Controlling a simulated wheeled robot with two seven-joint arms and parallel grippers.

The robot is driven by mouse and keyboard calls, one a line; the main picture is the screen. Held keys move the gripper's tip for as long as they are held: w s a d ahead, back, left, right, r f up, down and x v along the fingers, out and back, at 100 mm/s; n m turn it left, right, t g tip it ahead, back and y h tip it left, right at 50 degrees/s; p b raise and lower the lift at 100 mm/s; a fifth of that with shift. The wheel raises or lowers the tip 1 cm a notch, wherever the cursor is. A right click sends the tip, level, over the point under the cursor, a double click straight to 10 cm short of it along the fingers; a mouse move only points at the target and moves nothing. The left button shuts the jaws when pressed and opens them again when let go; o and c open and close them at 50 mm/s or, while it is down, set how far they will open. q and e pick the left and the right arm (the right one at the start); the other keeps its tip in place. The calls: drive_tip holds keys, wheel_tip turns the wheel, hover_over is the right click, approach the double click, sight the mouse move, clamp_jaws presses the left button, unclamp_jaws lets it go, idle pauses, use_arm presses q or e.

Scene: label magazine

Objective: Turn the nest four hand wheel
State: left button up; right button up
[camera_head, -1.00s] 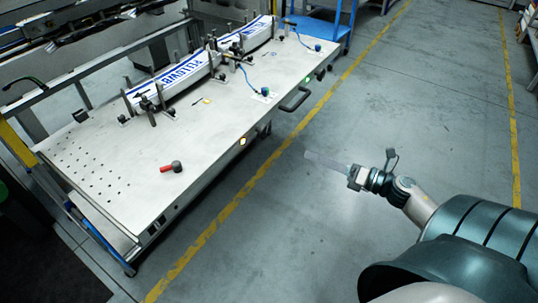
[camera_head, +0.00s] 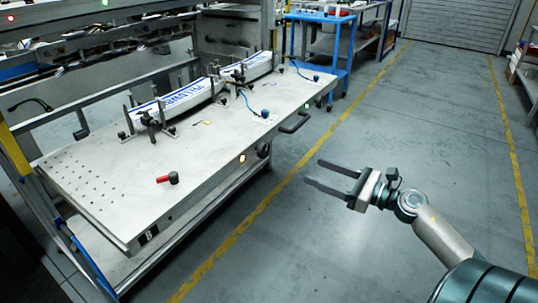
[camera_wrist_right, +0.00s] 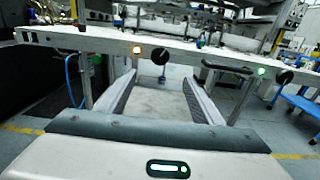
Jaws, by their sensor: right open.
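Dark round knobs sit on the front edge of the pale workbench (camera_head: 110,190); no nest number is readable, so I cannot tell which is the nest four hand wheel. In the right wrist view one dark knob (camera_wrist_right: 160,57) is beside the orange light, ahead between my fingers and apart from them. Another dark knob (camera_wrist_right: 285,77) is right of the green light. My right gripper (camera_head: 312,173) is open and empty, over the floor to the right of the bench; its fingers also show in the wrist view (camera_wrist_right: 160,90). My left gripper is out of view.
A dark bar handle (camera_head: 296,122) juts from the bench's front edge between the orange light (camera_head: 242,159) and green light (camera_head: 307,106). A red-handled lever (camera_head: 167,179) and clamped white strips (camera_head: 185,99) are on top. The floor around the gripper is clear.

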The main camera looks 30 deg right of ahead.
sight(266, 152)
drive_tip(key=shift+w, duration=0.15)
drive_tip(key=p+x, duration=0.2)
drive_tip(key=x, duration=1.3)
drive_tip(key=shift+r, duration=0.15)
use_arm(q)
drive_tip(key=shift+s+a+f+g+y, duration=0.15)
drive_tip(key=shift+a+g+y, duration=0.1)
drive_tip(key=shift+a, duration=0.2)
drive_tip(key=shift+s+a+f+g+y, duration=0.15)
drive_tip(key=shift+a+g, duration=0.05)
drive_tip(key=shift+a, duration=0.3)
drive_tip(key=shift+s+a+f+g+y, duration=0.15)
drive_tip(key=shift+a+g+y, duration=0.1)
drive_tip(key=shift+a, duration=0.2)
use_arm(e)
drive_tip(key=shift+x, duration=1.1)
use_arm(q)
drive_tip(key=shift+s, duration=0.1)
use_arm(e)
drive_tip(key=shift+a, duration=0.1)
drive_tip(key=shift+c, duration=0.5)
drive_tip(key=c, duration=1)
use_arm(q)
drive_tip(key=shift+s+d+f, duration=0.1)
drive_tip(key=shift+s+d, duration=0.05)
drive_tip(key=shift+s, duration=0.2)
use_arm(e)
drive_tip(key=shift+o, duration=0.2)
